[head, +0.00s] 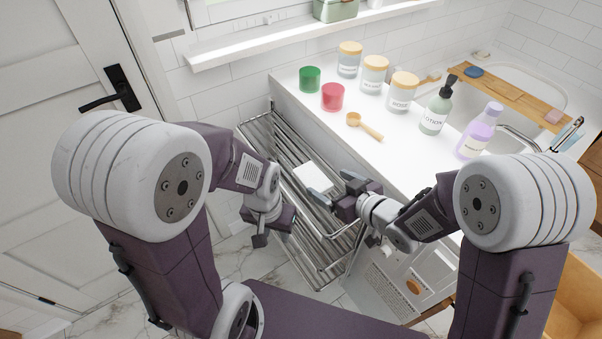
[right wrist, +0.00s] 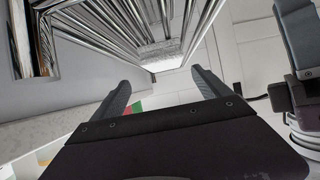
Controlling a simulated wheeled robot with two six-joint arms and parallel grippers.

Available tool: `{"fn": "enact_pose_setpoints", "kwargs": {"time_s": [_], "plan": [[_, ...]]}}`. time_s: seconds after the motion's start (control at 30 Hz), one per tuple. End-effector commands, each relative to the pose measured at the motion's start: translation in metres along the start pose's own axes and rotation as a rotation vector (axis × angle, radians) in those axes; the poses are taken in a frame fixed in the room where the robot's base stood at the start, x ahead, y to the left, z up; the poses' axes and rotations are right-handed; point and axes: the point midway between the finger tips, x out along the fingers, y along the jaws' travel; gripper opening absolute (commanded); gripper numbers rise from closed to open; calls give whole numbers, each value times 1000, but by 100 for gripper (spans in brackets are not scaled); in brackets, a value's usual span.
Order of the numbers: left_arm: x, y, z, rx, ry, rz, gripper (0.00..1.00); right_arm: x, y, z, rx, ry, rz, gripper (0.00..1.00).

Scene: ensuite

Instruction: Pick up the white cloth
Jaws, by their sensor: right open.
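The white cloth (head: 313,178) looks like a flat, folded square on the metal bar rack, beside the counter. In the right wrist view, a pale textured patch (right wrist: 158,50) beyond the fingers, among the bars, appears to be this cloth. My right gripper (head: 340,190) is just right of the cloth, apart from it as far as I can see. In the right wrist view its two fingers (right wrist: 160,78) are spread with nothing between them. My left gripper (head: 262,238) hangs at the rack's left side, pointing down; its jaw opening is not clear.
The metal rack (head: 270,130) stands against the white counter (head: 320,122). The counter holds a green cup (head: 310,79), a red cup (head: 332,97), a wooden scoop (head: 365,126), jars and a lotion bottle (head: 437,110). A door (head: 60,90) is at the left.

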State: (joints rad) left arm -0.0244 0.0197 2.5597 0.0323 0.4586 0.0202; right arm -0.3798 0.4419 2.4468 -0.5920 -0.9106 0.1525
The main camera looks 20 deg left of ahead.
Motion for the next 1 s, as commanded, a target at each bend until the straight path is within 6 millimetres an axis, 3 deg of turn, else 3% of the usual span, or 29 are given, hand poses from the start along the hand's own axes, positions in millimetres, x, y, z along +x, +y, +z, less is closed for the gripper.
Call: {"fn": "enact_pose_setpoints", "kwargs": {"time_s": [0.03, 0.23, 0.4, 0.63, 0.83, 1.0], "plan": [[6, 0, 1, 0, 0, 0, 36, 4, -5, 7, -2, -5, -10, 87], [6, 0, 1, 0, 0, 0, 36, 8, -9, 7, -6, -6, -19, 87], [10, 0, 1, 0, 0, 0, 36, 35, -10, 8, -6, -6, -19, 87], [11, 0, 1, 0, 0, 0, 36, 48, -9, 6, -6, -6, -18, 87], [15, 0, 2, 0, 0, 0, 36, 84, -8, 4, -6, -6, -18, 87], [16, 0, 2, 0, 0, 0, 36, 96, -8, 3, -5, -5, -18, 87]]}}
